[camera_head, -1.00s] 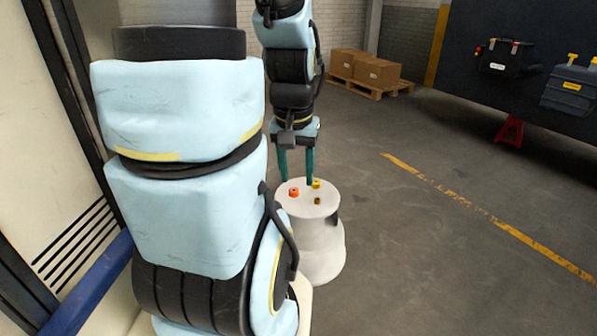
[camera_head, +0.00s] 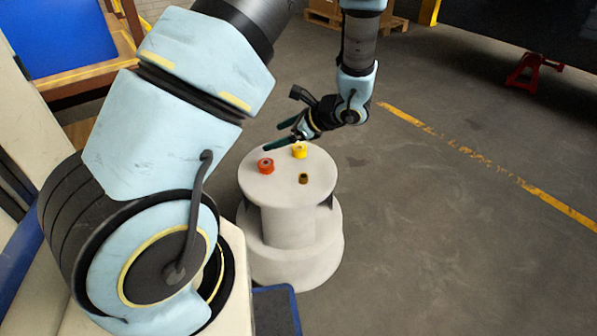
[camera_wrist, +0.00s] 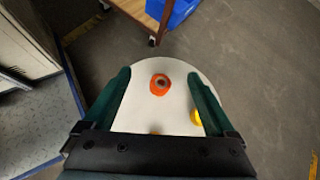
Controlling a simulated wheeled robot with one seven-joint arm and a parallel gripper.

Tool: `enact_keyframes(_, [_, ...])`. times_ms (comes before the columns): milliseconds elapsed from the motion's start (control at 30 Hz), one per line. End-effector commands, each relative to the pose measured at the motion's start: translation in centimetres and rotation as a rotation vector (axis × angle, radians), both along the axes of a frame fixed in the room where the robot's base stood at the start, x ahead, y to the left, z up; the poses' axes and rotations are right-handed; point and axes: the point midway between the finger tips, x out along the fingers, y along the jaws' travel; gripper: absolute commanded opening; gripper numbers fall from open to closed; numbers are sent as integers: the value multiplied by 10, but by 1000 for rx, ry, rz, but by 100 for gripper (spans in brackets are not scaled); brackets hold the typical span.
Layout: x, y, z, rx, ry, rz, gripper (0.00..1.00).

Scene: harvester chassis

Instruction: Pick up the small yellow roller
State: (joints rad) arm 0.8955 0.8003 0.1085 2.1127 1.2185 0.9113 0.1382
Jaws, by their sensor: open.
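The small dark-yellow roller (camera_head: 303,178) stands on the front right part of the round pale pedestal top (camera_head: 262,192). A bigger bright yellow roller (camera_head: 299,151) stands at the back, and a red-orange roller (camera_head: 265,166) at the left. My gripper (camera_head: 277,136) is open and empty above the back of the pedestal. In the wrist view the orange roller (camera_wrist: 159,84) shows between my fingertips, and the bright yellow roller (camera_wrist: 196,117) lies by the right finger. A small yellowish bit (camera_wrist: 155,132) at the palm's edge is probably the small roller, mostly hidden.
The pedestal has a wider base and stands on open grey floor. A wooden table with a blue bin (camera_head: 68,38) is at the upper left. A red stand (camera_head: 533,73) and a pallet (camera_head: 392,22) are farther back. The floor at the right is clear.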

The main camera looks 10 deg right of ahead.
Motion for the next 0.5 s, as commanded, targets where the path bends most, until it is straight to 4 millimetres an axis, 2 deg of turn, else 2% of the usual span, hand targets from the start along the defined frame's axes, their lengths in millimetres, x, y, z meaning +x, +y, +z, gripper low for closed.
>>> enact_keyframes(33, [5,-25,-40,72,-9,-126,91])
enact_keyframes(100, [13,-55,-62,150,-29,-273,91])
enact_keyframes(233, [17,-97,-90,249,-65,-463,91])
enact_keyframes(367, [20,-116,-101,291,-86,-547,91])
enact_keyframes(500, [37,-111,-108,300,-88,-561,91])
